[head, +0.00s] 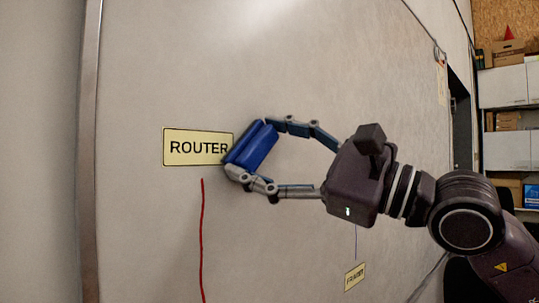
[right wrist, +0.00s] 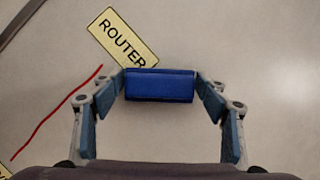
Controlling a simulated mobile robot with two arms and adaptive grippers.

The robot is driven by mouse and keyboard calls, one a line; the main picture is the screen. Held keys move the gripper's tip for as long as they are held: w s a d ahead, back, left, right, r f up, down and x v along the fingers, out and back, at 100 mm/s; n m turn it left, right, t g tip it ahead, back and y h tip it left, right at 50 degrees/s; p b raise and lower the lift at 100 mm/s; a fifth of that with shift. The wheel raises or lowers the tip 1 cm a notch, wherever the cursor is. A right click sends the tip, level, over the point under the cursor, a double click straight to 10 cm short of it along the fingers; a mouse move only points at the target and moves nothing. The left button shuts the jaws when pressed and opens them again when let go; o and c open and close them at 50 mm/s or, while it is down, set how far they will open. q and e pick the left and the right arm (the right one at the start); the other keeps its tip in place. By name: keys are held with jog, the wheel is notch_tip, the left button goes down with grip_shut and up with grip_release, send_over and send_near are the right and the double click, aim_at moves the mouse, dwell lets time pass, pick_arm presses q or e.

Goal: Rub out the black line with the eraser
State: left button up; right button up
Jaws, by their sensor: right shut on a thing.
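My right gripper (head: 254,147) is shut on a blue block-shaped eraser (head: 248,150), one finger at each end. In the right wrist view the eraser (right wrist: 160,86) sits level between the fingertips. It is at the right end of the yellow ROUTER label (head: 190,147) and covers a little of that label's edge. I cannot tell whether the eraser touches the whiteboard (head: 140,230). No black line shows in either view; part of the board is hidden behind my right gripper and arm. My left gripper is not in view.
A red line (head: 202,240) runs down the board below the ROUTER label. A thin blue line (head: 356,240) shows above a second yellow label (head: 354,277) at lower right. The board's metal frame (head: 88,150) is at left. Shelves with boxes (head: 508,80) stand far right.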

jog(key=shift+s+d+f+b, duration=0.15)
jog(key=shift+s+d+b, duration=0.1)
jog(key=shift+s+b, duration=0.1)
jog(key=shift+s+d, duration=0.2)
jog(key=shift+d, duration=0.1)
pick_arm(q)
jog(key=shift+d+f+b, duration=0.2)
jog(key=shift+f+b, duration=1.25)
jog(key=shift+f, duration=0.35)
pick_arm(e)
jog(key=s+d, duration=0.5)
